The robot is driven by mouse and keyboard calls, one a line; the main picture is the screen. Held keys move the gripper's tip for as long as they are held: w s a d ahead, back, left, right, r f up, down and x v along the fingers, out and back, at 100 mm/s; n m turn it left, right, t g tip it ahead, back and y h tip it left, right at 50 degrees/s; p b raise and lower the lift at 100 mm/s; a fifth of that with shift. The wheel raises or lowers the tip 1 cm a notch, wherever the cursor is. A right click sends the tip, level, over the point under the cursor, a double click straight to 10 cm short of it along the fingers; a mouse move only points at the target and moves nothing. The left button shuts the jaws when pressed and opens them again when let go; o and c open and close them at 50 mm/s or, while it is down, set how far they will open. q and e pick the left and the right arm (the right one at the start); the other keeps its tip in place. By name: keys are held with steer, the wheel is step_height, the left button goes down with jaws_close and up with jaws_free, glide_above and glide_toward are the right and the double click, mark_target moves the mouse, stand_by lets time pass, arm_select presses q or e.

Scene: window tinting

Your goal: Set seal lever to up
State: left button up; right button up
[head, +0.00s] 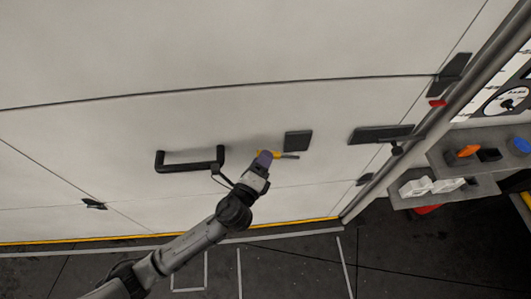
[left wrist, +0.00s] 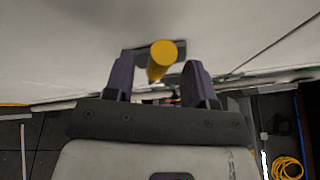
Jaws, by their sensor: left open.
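The seal lever (head: 288,156) is on the white wall panel, just below a dark square plate. In the left wrist view the yellow grip (left wrist: 162,60) stands between the two purple fingers of my left gripper (left wrist: 160,80). The fingers are apart, with gaps showing beside the grip. My right gripper is not in view.
A black bar handle (head: 190,166) is left of my gripper. The dark square plate (head: 298,141) is just above the lever. A grey shelf (head: 405,203) with white, orange and blue items is at the right. A yellow coiled hose (left wrist: 287,168) lies on the floor at lower right.

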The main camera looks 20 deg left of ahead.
arm_select(q)
steer(key=shift+w, duration=1.25)
steer(key=shift+c, duration=0.2)
jaws_close()
